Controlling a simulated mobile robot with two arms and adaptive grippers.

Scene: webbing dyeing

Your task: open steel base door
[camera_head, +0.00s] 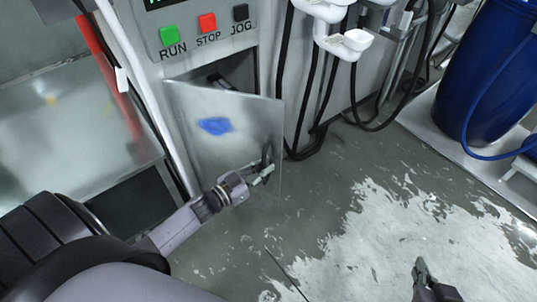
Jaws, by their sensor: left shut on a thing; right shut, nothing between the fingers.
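The steel base door (222,142) is a grey metal panel with a blue smear, low on the machine below the control buttons. It stands ajar, with a dark gap showing along its top edge. My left gripper (264,172) is at the door's right edge, shut on a dark handle there. The fingers partly hide the handle. My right gripper (420,268) is at the bottom right, over the floor, shut and empty, far from the door.
A control panel with a green RUN button (169,36), a red STOP button (207,23) and a black JOG button (241,12) is above the door. Black hoses (310,90) hang just right of it. A blue drum (493,75) stands at the upper right. The floor (400,235) between is clear.

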